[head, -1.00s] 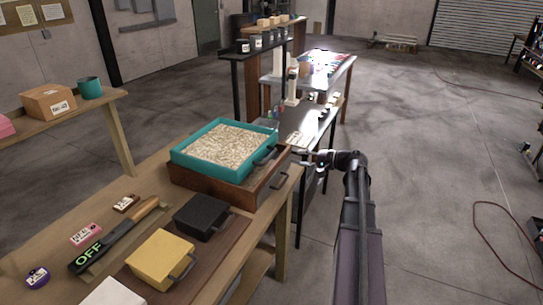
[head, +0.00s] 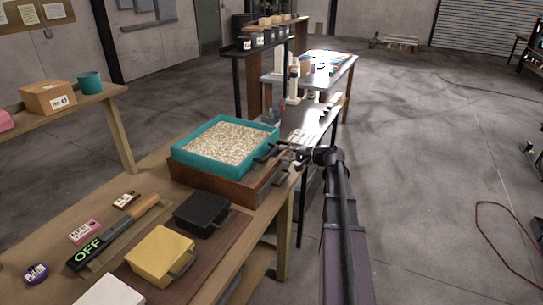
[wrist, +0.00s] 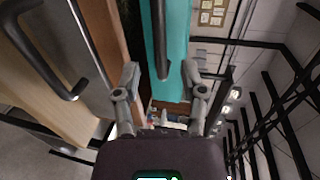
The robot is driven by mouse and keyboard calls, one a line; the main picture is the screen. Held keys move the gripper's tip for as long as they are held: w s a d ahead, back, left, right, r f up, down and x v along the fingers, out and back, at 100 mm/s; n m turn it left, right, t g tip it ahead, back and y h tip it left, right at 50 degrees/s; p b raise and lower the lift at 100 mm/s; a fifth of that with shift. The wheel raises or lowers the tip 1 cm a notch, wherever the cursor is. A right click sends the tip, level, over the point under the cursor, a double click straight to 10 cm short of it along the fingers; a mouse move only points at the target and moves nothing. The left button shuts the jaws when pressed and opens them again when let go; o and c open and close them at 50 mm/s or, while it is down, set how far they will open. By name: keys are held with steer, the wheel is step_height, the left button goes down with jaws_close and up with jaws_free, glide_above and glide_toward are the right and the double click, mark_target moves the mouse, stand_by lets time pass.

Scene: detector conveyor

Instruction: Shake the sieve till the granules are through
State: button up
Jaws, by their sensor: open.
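The teal sieve (head: 181,159) is filled with pale granules (head: 228,141). It sits on a brown wooden box (head: 205,184) at the far end of the table. A dark bar handle (head: 267,152) sticks out from its right side. My gripper (head: 290,154) is at that handle, by the table's right edge. In the wrist view my gripper (wrist: 163,85) is open, with the sieve's dark handle (wrist: 159,40) between or just ahead of its fingers. The teal wall (wrist: 178,45) shows behind the handle. I cannot tell whether the fingers touch it.
A second handle (head: 279,178) is on the wooden box below. Nearer on the table (head: 150,175) are a black block (head: 201,214), a yellow block (head: 160,257) and a dark detector wand (head: 105,240) reading OFF.

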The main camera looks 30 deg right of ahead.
mark_target(272, 151)
steer(key=shift+b+x, duration=0.45)
steer(key=shift+x, duration=2.15)
jaws_close()
